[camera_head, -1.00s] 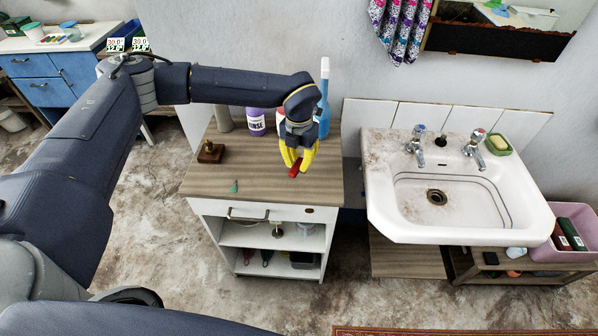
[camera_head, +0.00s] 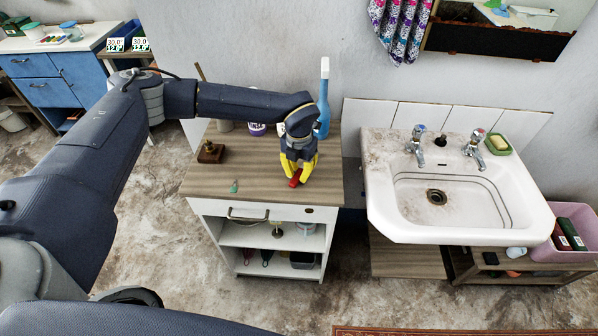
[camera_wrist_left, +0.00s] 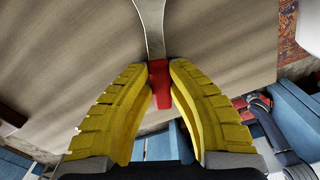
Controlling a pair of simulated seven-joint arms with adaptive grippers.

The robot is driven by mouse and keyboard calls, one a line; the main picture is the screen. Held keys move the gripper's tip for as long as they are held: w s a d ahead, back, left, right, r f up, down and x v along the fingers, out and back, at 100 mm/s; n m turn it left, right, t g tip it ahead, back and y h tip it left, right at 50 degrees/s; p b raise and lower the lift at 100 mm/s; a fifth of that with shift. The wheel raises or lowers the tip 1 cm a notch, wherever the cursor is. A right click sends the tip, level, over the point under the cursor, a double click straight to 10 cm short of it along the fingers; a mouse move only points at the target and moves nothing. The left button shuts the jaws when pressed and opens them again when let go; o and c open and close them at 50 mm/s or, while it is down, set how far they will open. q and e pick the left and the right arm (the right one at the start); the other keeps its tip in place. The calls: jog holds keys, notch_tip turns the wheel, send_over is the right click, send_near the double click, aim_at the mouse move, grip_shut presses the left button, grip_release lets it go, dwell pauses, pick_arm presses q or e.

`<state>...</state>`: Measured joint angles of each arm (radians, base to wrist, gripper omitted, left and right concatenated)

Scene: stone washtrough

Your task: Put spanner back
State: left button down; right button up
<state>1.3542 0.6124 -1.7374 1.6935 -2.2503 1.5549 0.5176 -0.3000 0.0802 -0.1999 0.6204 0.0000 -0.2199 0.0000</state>
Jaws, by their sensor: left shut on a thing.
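My left gripper (camera_head: 298,172) has yellow fingers and is over the front right part of the wooden-topped cabinet (camera_head: 215,180). It is shut on the spanner, whose red part (camera_head: 295,179) shows between the fingertips in the head view. In the left wrist view, the fingers close on the spanner's red handle (camera_wrist_left: 160,85), and its grey metal part (camera_wrist_left: 153,25) reaches away beyond the fingertips. Whether the spanner touches the cabinet top I cannot tell. My right gripper is not in view.
A brown block with a brass piece (camera_head: 210,152) and a small green item (camera_head: 234,187) stand on the cabinet top. The white sink (camera_head: 380,200) is to the right. Open shelves (camera_head: 240,236) lie below.

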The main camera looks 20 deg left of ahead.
aim_at(299, 174)
pick_arm(q)
jog(key=c, duration=1.4)
grip_release()
notch_tip(299, 174, up, 12)
jog(key=shift+r, duration=0.1)
